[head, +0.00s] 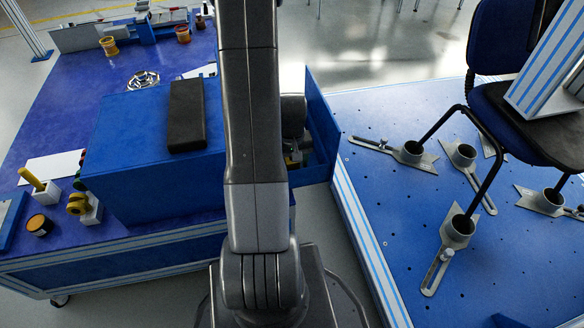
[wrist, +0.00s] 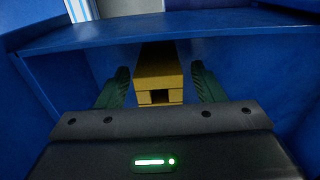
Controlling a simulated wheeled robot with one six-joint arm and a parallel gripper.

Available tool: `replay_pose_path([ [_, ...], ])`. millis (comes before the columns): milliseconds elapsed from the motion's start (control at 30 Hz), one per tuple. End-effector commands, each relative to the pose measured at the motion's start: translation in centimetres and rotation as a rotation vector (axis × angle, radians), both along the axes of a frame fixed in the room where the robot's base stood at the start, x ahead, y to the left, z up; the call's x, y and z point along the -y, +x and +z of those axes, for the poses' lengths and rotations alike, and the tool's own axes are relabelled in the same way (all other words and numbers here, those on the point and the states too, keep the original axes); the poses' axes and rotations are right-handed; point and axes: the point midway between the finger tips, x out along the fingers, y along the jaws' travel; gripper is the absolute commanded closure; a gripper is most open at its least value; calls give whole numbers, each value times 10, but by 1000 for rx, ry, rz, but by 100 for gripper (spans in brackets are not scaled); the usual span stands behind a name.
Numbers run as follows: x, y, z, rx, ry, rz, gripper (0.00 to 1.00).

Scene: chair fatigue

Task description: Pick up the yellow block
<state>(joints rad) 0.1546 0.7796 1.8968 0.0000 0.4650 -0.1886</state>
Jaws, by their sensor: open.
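The yellow block (wrist: 158,66) shows in the wrist view inside a blue-walled compartment, with a dark square opening in its near face. My gripper (wrist: 161,88) is open, with one dark green finger on each side of the block. Gaps show between the fingers and the block, and its lower part is hidden by the gripper body. In the head view my arm covers most of the gripper, which is down in an open blue drawer (head: 322,122). A small yellowish patch shows there, but I cannot tell whether it is the block.
Blue walls stand close on both sides of the gripper. In the head view a blue cabinet (head: 140,190) with a black pad (head: 187,115) on top is left of my arm. A blue platform (head: 385,215) with metal brackets and a chair (head: 500,60) is at right.

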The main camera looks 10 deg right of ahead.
Motion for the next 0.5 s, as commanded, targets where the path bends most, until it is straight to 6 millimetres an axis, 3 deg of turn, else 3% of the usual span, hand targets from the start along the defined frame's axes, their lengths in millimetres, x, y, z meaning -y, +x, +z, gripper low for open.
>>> replay_pose_path([
  [100,0,0,-16,-2,0,0,38],
  [333,0,0,-16,0,0,0,38],
  [500,0,0,-16,0,0,0,72],
])
